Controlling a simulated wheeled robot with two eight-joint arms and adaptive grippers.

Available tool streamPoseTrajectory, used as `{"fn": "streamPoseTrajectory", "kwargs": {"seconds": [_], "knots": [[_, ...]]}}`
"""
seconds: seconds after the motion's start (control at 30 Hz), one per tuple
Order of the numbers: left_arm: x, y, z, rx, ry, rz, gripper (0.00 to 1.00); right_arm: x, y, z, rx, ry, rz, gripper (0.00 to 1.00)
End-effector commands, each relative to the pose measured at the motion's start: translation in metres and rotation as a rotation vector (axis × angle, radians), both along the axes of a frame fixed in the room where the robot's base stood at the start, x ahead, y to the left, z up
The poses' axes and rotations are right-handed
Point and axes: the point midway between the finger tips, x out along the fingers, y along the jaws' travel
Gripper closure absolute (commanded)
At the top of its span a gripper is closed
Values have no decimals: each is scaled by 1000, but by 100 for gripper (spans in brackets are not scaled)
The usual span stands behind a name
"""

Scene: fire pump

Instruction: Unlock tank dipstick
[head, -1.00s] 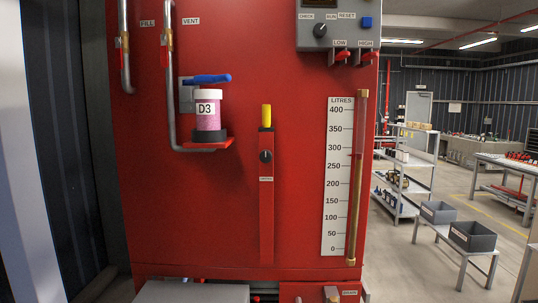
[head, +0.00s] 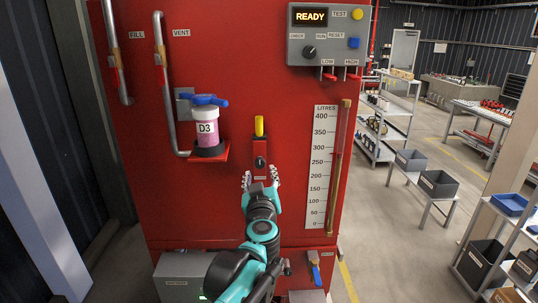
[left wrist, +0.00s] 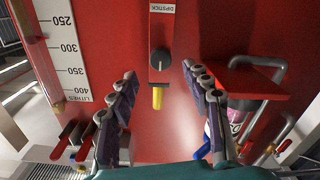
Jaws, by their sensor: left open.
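The dipstick (head: 259,127) has a yellow grip and stands out of the top of a narrow red housing on the red tank. A black knob (head: 260,162) sits on that housing, above a small label. In the left wrist view the black knob (left wrist: 161,58) shows with a pale pointer line, near the DIPSTICK label, and the yellow grip (left wrist: 158,98) points down the picture. My left gripper (head: 260,178) is open and empty, just below the knob in the head view. Its fingers (left wrist: 161,90) spread either side of the housing, apart from the knob. My right gripper is not in view.
A pink D3 canister (head: 207,130) stands on a red bracket left of the dipstick, under a blue valve handle (head: 205,100). A litre scale (head: 320,165) with a sight tube is to the right. A control panel (head: 328,35) reads READY.

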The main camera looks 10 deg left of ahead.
Motion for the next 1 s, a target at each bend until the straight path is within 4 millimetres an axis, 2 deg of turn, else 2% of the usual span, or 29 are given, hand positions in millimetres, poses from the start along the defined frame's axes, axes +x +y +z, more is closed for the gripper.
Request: {"fn": "streamPoseTrajectory", "kwargs": {"seconds": [0.2, 0.4, 0.53, 0.77, 0.8, 0.97, 1.0], "knots": [[34, 10, -1, 0, -1, 1, 51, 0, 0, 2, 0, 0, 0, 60], [60, 18, 0, 0, -1, -1, 51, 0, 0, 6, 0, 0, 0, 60], [67, 20, -1, 0, 0, -2, 51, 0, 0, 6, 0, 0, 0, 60], [68, 20, -1, 0, -1, -3, 51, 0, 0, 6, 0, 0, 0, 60], [68, 20, -1, 0, -1, -3, 54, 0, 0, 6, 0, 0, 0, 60], [68, 20, -1, 0, -1, -3, 96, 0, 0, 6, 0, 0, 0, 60], [68, 20, -1, 0, -1, -3, 100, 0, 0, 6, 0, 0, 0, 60]]}}
